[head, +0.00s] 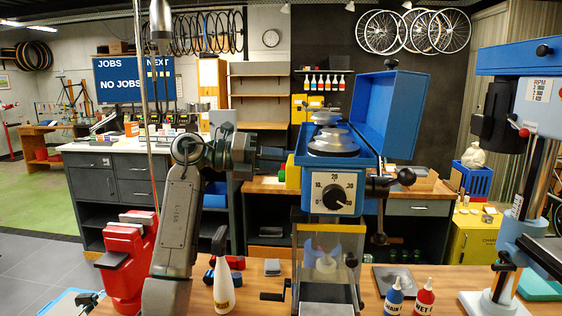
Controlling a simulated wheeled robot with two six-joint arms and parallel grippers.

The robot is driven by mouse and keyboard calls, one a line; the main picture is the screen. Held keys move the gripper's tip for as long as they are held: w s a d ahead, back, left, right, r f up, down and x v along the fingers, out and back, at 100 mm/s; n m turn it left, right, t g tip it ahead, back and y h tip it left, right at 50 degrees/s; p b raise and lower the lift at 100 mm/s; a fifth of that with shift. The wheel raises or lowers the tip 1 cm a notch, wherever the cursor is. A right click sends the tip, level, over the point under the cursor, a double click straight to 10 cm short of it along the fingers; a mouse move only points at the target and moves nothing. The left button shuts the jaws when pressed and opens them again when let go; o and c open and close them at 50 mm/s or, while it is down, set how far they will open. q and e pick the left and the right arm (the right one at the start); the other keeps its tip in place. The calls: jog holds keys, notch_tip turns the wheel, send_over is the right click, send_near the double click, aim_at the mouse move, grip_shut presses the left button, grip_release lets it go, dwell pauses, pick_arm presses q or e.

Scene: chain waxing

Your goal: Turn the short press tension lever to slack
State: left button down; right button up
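The short press has a blue head (360,188) with a white numbered dial (336,194). Its belt cover (392,112) stands open, showing silver stepped pulleys (333,141). A black-knobbed handle (390,184) sticks out on its right side. My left gripper (280,160) points right at the left side of the press head, close beside its yellow part (293,172). Its dark fingers are small and partly merge with the press, so I cannot tell if they are open or touching. I cannot make out the tension lever clearly. My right gripper is not in view.
A tall blue press (530,105) stands at the right.

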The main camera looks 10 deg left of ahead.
pick_arm(q)
jog(key=shift+r, duration=0.15)
jog(key=c, duration=1.1)
grip_release()
jog(key=shift+c, duration=0.2)
jog(key=shift+o, duration=0.4)
jog(key=shift+w+f, duration=0.15)
jog(key=shift+f, duration=0.05)
jog(key=shift+a, duration=0.1)
jog(key=b+v, duration=0.4)
jog(key=v, duration=0.6)
jog(key=shift+a, duration=0.35)
